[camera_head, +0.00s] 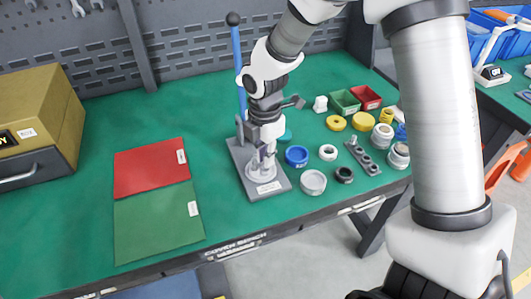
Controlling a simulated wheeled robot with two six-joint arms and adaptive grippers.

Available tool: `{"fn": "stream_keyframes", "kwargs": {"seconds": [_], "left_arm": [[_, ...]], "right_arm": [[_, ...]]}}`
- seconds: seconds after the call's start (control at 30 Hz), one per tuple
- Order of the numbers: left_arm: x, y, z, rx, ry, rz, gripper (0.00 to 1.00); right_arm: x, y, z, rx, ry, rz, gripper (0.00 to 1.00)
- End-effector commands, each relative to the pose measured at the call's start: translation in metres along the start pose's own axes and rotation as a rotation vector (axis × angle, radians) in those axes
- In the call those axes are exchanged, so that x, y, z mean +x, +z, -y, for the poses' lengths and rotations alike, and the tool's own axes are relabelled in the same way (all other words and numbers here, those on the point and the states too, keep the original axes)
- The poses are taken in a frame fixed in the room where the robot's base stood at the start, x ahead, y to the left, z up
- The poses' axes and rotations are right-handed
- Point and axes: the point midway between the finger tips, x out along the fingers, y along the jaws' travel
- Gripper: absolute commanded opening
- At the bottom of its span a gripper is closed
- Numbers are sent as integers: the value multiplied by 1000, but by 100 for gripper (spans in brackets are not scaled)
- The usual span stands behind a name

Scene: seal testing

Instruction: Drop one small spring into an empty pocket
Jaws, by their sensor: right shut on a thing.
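My right gripper (265,154) hangs over the grey press stand (281,184), in front of its post. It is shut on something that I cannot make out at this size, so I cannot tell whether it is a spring. A dark grey strip with a row of round pockets (362,156) lies on the green bench to the right. I cannot tell which of its pockets are empty. No small spring can be made out. My left gripper is not in view.
A blue lever with a black knob (237,65) rises behind the gripper. A blue ring (297,156), a white cup (313,182) and several caps stand right of the press. Green (344,103) and red (366,97) bins stand behind. Red and green mats (160,222) lie left.

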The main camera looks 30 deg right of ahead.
Motion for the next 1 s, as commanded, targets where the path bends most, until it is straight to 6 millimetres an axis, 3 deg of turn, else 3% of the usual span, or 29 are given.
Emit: {"fn": "stream_keyframes", "kwargs": {"seconds": [0.53,0.57,0.6,1.0], "left_arm": [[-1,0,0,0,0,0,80],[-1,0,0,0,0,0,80],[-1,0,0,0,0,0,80],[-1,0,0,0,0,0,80]], "right_arm": [[7,0,0,1,0,0,0],[7,0,0,1,0,0,16],[7,0,0,1,0,0,23],[7,0,0,0,0,0,23]]}}
